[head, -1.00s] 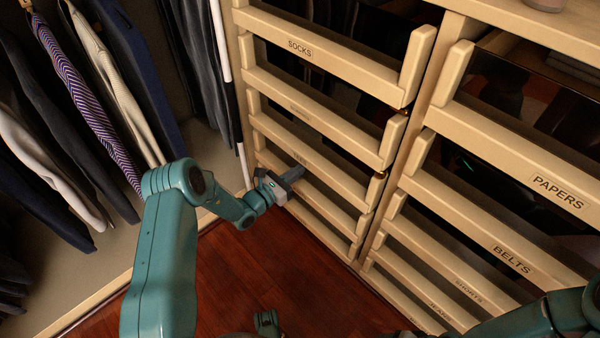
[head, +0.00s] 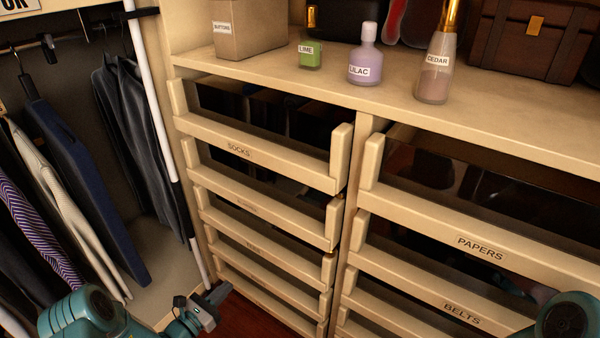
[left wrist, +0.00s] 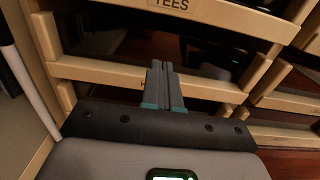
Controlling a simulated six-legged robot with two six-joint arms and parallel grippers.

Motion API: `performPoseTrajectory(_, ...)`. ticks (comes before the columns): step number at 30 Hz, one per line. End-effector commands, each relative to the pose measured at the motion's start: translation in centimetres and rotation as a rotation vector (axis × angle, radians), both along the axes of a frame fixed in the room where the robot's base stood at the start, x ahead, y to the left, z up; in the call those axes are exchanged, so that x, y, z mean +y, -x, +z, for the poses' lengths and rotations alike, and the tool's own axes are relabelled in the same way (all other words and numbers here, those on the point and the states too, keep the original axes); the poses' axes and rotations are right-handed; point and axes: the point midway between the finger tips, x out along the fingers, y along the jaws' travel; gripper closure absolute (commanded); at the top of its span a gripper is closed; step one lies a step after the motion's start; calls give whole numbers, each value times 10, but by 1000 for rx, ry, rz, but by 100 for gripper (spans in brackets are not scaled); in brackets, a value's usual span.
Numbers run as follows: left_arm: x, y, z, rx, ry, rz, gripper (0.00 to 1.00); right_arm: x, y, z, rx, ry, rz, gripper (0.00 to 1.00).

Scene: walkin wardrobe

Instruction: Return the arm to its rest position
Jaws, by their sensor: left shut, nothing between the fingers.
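My left gripper (head: 217,294) is at the lower left of the head view, in front of the lower drawers of the left stack. Its fingers are shut with nothing between them. In the left wrist view my left gripper (left wrist: 164,68) points at the drawer fronts, below a drawer labelled TEES (left wrist: 170,5). I cannot tell the exact gap between the fingertips and the drawers. A teal part of my right arm (head: 566,318) shows at the lower right of the head view. The right gripper is out of view.
Above, a shelf holds a LIME bottle (head: 311,52), a LILAC bottle (head: 366,62), a CEDAR bottle (head: 436,70), a box (head: 248,32) and a brown chest (head: 527,40). Clothes hang at left.

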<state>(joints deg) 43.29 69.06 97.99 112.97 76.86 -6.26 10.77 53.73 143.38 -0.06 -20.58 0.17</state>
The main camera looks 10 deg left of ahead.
Motion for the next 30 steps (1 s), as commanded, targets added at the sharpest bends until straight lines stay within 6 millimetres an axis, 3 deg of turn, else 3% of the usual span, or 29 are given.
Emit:
performPoseTrajectory(2, -10, 2, -2, 15, -5, -34, 100, 0, 0, 0, 0, 0, 0, 33)
performPoseTrajectory(4, -34, 10, -7, 56, -23, -118, 100, 0, 0, 0, 0, 0, 0, 33)
performPoseTrajectory(7, -91, 38, -18, 152, -91, -346, 100, 0, 0, 0, 0, 0, 0, 33)
performPoseTrajectory(9, -135, 74, -29, 230, -180, -562, 100, 0, 0, 0, -1, 0, -1, 33)
performPoseTrajectory(11, -166, 114, -39, 286, -286, -760, 100, 0, 0, 0, -1, 0, -1, 33)
performPoseTrajectory(13, -190, 168, -50, 324, -458, -1011, 100, 0, 0, 0, -1, 0, -1, 33)
performPoseTrajectory(16, -194, 232, -64, 301, -769, -1331, 100, 0, 0, 0, -1, 0, -1, 33)
performPoseTrajectory(19, -181, 262, -70, 188, -1067, -1537, 100, 0, 0, 0, -1, 0, -1, 33)
performPoseTrajectory(24, -172, 266, -68, -104, -1469, -1687, 100, 0, 0, 0, -1, 0, -1, 33)
performPoseTrajectory(30, -192, 249, -44, -540, -1797, -1663, 100, 0, 0, 1, -1, 0, -1, 33)
